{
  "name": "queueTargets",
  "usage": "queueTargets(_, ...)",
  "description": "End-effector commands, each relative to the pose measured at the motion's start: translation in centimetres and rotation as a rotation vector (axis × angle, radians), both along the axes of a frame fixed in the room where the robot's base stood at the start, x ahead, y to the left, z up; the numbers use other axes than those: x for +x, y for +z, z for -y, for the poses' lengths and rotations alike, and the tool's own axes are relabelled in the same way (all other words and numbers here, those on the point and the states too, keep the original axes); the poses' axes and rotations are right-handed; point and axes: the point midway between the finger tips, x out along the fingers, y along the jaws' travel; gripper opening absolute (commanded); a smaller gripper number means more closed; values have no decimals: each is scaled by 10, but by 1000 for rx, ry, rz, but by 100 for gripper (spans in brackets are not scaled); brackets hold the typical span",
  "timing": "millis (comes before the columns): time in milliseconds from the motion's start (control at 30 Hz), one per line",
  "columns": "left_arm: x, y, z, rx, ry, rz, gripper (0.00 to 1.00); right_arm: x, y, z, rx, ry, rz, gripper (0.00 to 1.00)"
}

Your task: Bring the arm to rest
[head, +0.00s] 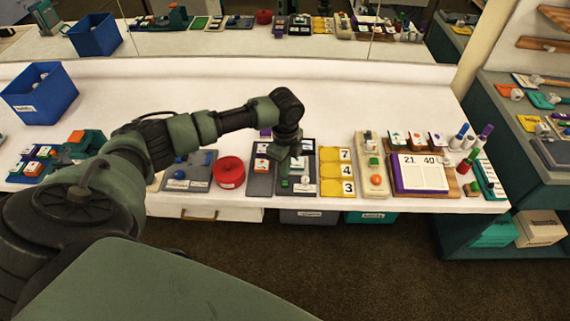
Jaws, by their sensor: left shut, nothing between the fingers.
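My left arm comes in from the left and reaches over the white table (330,95). My left gripper (283,181) points down over a dark grey tray (307,150) near the table's front edge. The gripper is shut and empty. A small green piece shows at its tip; I cannot tell whether they touch. The arm hides part of the table behind it. My right gripper is not in view.
Around the gripper are a red round tin (229,172), a yellow number board (332,155) and a purple-edged board (421,178). A blue bin (42,95) stands at the left. A mirror lines the back. The table's back middle is clear.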

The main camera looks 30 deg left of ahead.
Motion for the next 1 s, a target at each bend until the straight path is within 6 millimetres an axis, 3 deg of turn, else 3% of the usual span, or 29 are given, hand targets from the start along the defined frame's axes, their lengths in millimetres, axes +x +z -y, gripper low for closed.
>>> queueTargets(367,0,-1,0,-1,0,0,0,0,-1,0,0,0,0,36)
queueTargets(467,-5,-6,10,-7,-3,-2,0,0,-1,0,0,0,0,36)
queueTargets(567,-21,-21,42,-30,-2,-1,0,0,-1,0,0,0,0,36)
queueTargets(700,-68,-44,118,-103,56,23,0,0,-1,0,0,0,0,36)
queueTargets(800,-102,-46,164,-173,170,59,0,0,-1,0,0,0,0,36)
queueTargets(900,-134,-39,192,-239,336,91,0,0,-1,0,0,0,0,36)
queueTargets(1000,-160,-28,201,-287,536,122,0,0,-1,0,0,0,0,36)
